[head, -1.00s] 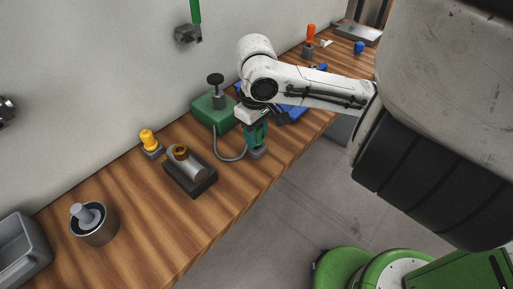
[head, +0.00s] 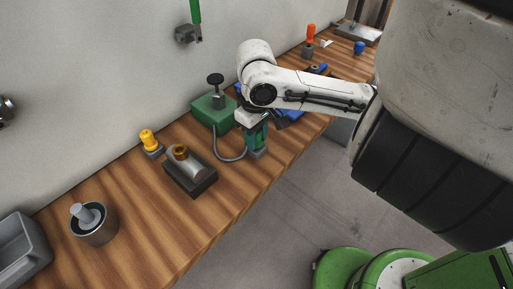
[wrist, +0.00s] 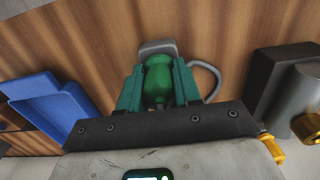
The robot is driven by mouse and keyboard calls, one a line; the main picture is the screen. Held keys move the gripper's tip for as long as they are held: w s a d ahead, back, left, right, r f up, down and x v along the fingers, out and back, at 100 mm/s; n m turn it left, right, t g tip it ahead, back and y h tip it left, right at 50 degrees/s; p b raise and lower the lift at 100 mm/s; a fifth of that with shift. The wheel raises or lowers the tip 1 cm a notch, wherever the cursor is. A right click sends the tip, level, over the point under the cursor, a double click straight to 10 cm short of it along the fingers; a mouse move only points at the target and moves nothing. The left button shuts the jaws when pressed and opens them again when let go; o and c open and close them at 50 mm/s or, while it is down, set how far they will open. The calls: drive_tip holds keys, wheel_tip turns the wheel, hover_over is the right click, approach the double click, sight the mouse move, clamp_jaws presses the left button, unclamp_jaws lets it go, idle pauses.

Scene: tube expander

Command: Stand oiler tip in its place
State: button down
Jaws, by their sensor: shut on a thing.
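My gripper (head: 256,141) is shut on a green oiler tip at the front edge of the bench. In the wrist view the oiler tip (wrist: 158,80) is a rounded green body between the two green fingers of my gripper (wrist: 158,92). A grey block-shaped holder (wrist: 157,47) shows just beyond its end, and it also shows under my fingers in the head view (head: 257,153). The tip looks roughly upright at the holder; I cannot tell how deep it sits. A grey hose (head: 228,158) curves from my gripper area towards a green box with a black knob (head: 213,108).
A metal cylinder on a dark block (head: 190,172) lies left of my gripper, with a yellow-handled tool (head: 149,142) behind it. A metal cup (head: 94,226) and grey bin (head: 22,250) stand farther left. A blue tray (wrist: 50,103) is close beside my gripper.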

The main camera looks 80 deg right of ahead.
drive_tip(key=shift+f, duration=0.3)
unclamp_jaws()
idle(1.0)
